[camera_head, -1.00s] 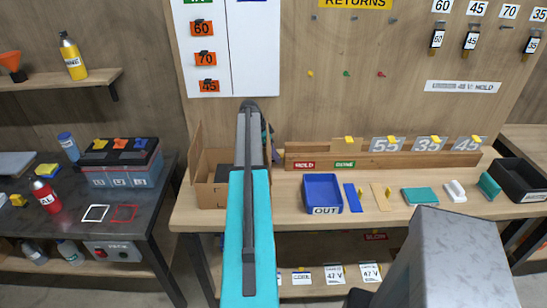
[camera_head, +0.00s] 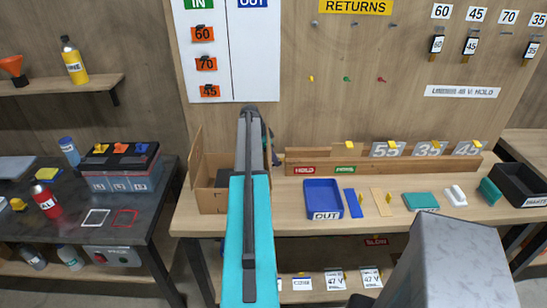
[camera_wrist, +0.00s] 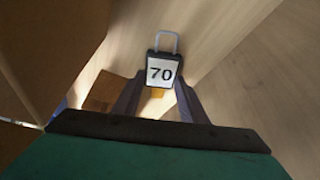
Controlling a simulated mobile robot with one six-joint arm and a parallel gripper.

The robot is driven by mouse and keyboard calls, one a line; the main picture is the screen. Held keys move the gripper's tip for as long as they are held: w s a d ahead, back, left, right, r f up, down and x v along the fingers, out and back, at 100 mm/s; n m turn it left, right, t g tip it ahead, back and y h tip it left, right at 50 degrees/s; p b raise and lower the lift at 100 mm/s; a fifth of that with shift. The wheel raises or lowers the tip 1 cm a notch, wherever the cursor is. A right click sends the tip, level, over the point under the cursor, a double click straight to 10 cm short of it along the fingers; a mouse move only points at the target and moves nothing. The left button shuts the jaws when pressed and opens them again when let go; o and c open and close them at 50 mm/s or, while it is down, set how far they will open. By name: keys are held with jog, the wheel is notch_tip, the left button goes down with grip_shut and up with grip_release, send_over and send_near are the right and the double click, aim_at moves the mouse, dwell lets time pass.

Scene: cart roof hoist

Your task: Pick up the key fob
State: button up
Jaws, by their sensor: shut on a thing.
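A black key fob with a white label reading 70 (camera_wrist: 161,70) and a grey loop at its top shows in the wrist view. My gripper (camera_wrist: 157,92) is shut on it, with one dark finger on each side of its lower part. In the head view my arm hides most of the gripper and the held fob. Other black fobs labelled 60 (camera_head: 437,45), 45 (camera_head: 470,46) and 35 (camera_head: 530,47) hang on the wall board at the upper right. The hook under the 70 label (camera_head: 508,12) has no fob on it.
An open cardboard box (camera_head: 212,200) stands on the bench just left of my arm. A blue OUT tray (camera_head: 323,198), a wooden rack (camera_head: 305,161) and several small items lie to the right. A black bin (camera_head: 520,186) stands at the far right.

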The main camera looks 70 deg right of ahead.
notch_tip(320, 180, up, 18)
jog(key=b, duration=0.5)
jog(key=w+a+b, duration=0.4)
jog(key=w+a, duration=0.7)
jog(key=w, duration=0.2)
jog(key=shift+w+a, duration=0.3)
jog(key=shift+w, duration=0.1)
